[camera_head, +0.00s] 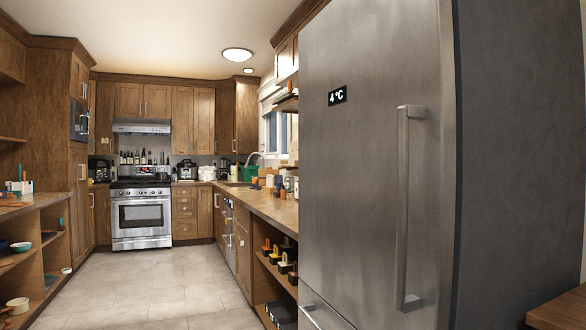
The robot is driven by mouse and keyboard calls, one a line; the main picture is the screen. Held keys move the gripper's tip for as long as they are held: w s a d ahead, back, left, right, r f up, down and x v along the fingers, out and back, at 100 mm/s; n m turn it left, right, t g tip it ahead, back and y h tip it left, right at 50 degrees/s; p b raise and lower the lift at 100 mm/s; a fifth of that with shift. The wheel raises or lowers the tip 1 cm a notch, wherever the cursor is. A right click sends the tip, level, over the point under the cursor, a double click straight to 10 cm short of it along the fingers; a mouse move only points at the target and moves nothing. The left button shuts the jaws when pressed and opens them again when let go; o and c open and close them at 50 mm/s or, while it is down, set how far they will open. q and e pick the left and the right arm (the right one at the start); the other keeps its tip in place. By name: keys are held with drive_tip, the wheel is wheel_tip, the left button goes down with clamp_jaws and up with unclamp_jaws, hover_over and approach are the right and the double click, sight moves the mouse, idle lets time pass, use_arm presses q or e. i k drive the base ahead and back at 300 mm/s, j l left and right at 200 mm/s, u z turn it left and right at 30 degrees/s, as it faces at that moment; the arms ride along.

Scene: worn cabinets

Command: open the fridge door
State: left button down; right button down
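The fridge is the large steel unit filling the right half of the head view. Its upper fridge door (350,170) looks shut, with a small dark display reading 4 °C near the top. A long vertical handle (403,208) runs along the right side of the door. A drawer with its own handle (324,317) shows partly at the bottom edge. The dark grey side of the fridge (515,150) faces me on the right. Neither of my grippers is in view.
A wooden surface (562,312) juts in at the bottom right, beside the fridge. The tiled floor (165,290) is clear on the left. Wooden counters and open shelves line both sides, with an oven (141,218) at the far end.

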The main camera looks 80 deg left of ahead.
sight(377, 119)
drive_tip(key=u, duration=1.85)
